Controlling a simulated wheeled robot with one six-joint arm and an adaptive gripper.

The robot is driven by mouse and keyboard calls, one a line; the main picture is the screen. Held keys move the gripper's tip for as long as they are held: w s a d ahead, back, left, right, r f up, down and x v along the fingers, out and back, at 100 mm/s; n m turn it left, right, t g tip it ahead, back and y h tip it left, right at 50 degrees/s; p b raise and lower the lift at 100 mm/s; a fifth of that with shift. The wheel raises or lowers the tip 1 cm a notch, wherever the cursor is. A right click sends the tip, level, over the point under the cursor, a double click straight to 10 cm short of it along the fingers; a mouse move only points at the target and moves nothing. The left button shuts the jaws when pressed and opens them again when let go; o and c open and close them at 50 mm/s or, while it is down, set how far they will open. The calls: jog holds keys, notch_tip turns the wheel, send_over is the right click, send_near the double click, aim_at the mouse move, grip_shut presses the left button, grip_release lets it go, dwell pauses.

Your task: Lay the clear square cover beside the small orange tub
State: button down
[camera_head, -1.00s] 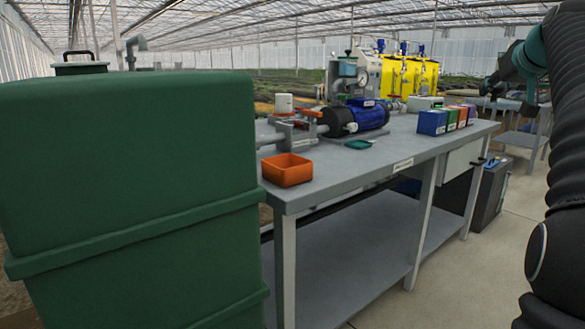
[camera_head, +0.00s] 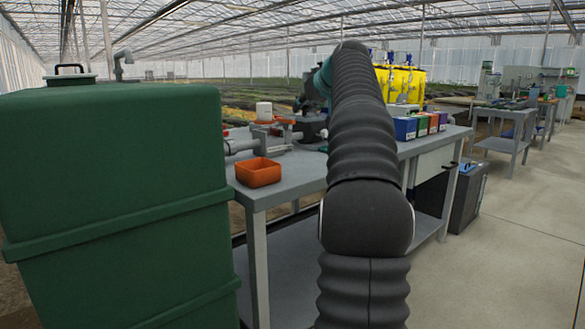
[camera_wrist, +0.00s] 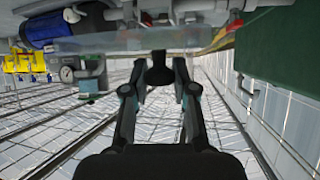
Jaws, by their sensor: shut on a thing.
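The small orange tub (camera_head: 258,172) sits on the near left corner of the grey bench. In the wrist view, whose picture is upside down, my gripper (camera_wrist: 158,72) is shut on the clear square cover (camera_wrist: 110,42). The cover shows as a thin translucent sheet seen nearly edge-on beyond the fingers. In the head view my arm reaches over the bench and hides most of my gripper and the cover, to the right of and beyond the tub. I cannot tell the cover's height above the bench.
A large green tank (camera_head: 115,180) stands left of the bench (camera_head: 290,178). Grey pipework (camera_head: 245,146) and a white cap (camera_head: 264,111) are behind the tub. Coloured boxes (camera_head: 406,128) stand at the bench's right. Bare bench top shows right of the tub.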

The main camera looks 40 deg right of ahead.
jog(key=s+d+f, duration=0.2)
jog(key=d+f, duration=0.3)
jog(key=d, duration=0.7)
jog(key=w+a+f, duration=0.2)
jog(key=w+a+f+b, duration=0.1)
jog(key=w+a+f, duration=0.4)
jog(key=w, duration=0.1)
jog(key=shift+w+a+f+b, duration=0.15)
jog(key=shift+w+b, duration=0.1)
jog(key=shift+b, duration=0.05)
jog(key=shift+f+b, duration=0.65)
jog(key=shift+f, duration=1.4)
jog(key=shift+f, duration=0.15)
jog(key=c, duration=0.9)
grip_release()
